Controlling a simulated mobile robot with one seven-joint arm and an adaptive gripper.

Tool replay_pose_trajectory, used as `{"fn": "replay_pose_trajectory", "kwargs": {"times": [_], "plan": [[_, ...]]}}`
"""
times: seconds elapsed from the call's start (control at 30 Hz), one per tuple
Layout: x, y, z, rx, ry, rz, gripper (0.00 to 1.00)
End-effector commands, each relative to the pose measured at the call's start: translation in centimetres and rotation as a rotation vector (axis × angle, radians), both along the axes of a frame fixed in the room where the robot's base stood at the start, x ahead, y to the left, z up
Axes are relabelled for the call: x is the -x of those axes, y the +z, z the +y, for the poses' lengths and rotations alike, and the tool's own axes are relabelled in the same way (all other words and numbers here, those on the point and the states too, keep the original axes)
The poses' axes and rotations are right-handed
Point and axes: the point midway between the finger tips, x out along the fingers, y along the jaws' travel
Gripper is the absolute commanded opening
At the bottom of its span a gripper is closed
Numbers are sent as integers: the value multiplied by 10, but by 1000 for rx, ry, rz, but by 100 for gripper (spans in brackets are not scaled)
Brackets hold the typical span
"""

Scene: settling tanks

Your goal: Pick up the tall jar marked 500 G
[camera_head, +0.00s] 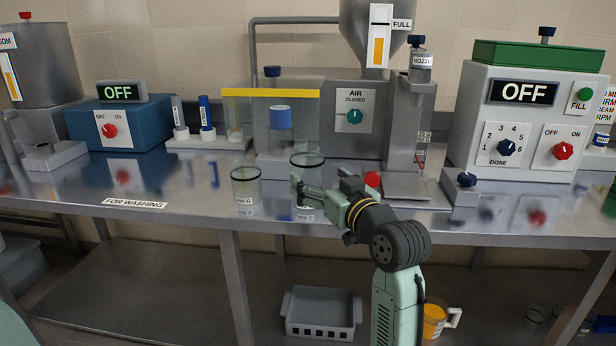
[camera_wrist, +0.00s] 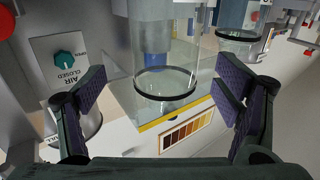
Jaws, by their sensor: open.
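A tall clear glass jar with a dark rim (camera_head: 307,172) stands on the steel bench in front of the grey filling machine. Its lower part is partly hidden by my gripper (camera_head: 318,192), and its label is too small to read surely. In the wrist view the jar (camera_wrist: 165,60) appears upside down between my two spread fingers (camera_wrist: 162,92). My gripper is open and empty. I cannot tell whether a finger touches the glass. A shorter clear jar (camera_head: 245,185) stands to its left; it also shows in the wrist view (camera_wrist: 240,36).
The AIR panel machine (camera_head: 355,140) with a yellow-edged clear guard (camera_head: 270,93) stands close behind. A scale-like plate (camera_head: 405,187) and red knob (camera_head: 372,179) are to the right.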

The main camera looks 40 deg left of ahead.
Motion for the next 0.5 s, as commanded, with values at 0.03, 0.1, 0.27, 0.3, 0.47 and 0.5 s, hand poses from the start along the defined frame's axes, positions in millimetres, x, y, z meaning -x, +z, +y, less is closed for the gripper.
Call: {"fn": "replay_pose_trajectory", "kwargs": {"times": [0.03, 0.1, 0.27, 0.3, 0.47, 0.5], "plan": [[-1, 1, 4, 1, 1, 0, 84], [-2, 2, 13, 2, 2, 1, 84], [-10, 2, 37, 0, 2, 1, 84], [-12, 1, 41, 0, 1, 1, 84], [-16, 0, 50, 0, 0, -1, 84], [-16, 0, 50, 0, 0, -1, 84]]}}
